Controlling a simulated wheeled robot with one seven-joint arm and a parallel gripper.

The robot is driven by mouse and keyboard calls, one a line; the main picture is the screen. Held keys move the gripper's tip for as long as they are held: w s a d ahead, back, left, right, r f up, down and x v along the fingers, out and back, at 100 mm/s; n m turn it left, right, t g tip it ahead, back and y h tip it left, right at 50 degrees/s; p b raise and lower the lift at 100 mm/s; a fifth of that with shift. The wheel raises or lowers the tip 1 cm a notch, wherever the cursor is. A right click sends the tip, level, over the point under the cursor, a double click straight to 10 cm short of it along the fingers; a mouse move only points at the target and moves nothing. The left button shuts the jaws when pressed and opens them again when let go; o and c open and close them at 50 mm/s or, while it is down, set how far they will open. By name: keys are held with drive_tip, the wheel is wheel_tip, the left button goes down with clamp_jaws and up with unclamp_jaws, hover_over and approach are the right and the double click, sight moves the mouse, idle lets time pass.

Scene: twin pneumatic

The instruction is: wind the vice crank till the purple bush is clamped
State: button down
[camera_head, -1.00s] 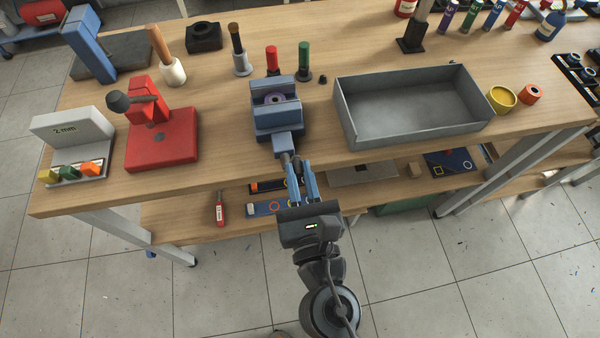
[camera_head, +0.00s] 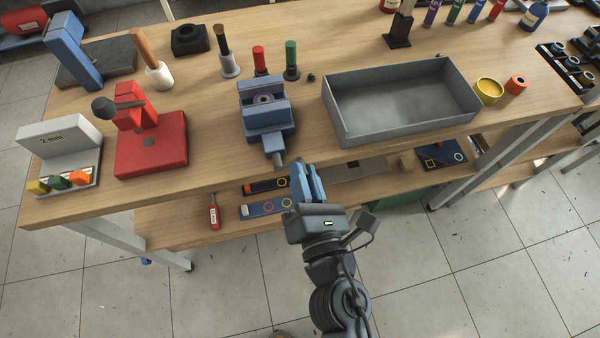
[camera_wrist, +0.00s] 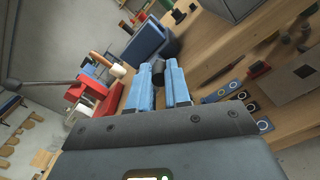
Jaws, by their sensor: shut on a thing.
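The blue vice (camera_head: 266,112) stands at the front edge of the bench, left of the grey tray. The purple bush (camera_head: 264,98) sits between its jaws; I cannot tell whether both jaws touch it. The crank's shaft end (camera_head: 278,158) points out over the bench edge. My gripper (camera_head: 297,166) is in front of the vice, with its blue fingers shut on the dark crank handle. In the wrist view the fingertips (camera_wrist: 163,74) close around a dark knob, and the vice (camera_wrist: 150,40) shows beyond. The fingers hide most of the crank.
The grey tray (camera_head: 345,127) is to the right. A red press (camera_head: 150,150) and a white 2 mm gauge block (camera_head: 58,145) are to the left. A lower shelf (camera_head: 180,230) with flat boards lies beneath. Open floor is in front.

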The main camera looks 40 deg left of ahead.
drive_tip(key=f+m, duration=0.2)
drive_tip(key=m, duration=0.4)
drive_tip(key=s+a+f+m, duration=0.1)
drive_tip(key=f+m, duration=0.1)
drive_tip(key=m, duration=0.5)
drive_tip(key=f+m+b, duration=0.1)
drive_tip(key=f+m, duration=0.1)
drive_tip(key=m, duration=0.5)
drive_tip(key=shift+s+a+f, duration=0.15)
drive_tip(key=shift+s+f, duration=0.15)
drive_tip(key=shift+s, duration=0.05)
drive_tip(key=shift+s+a+f+m+b, duration=0.15)
drive_tip(key=shift+s+a+m, duration=0.15)
drive_tip(key=shift+m, duration=0.75)
drive_tip(key=shift+s+a+r+m+b, duration=0.1)
drive_tip(key=shift+s+a+m, duration=0.15)
drive_tip(key=shift+m, duration=0.75)
drive_tip(key=shift+s+a+f+m+b, duration=0.1)
drive_tip(key=shift+s+a+m+b, duration=0.15)
drive_tip(key=shift+m, duration=0.8)
drive_tip(key=shift+s, duration=0.15)
drive_tip(key=c, duration=1.1)
unclamp_jaws()
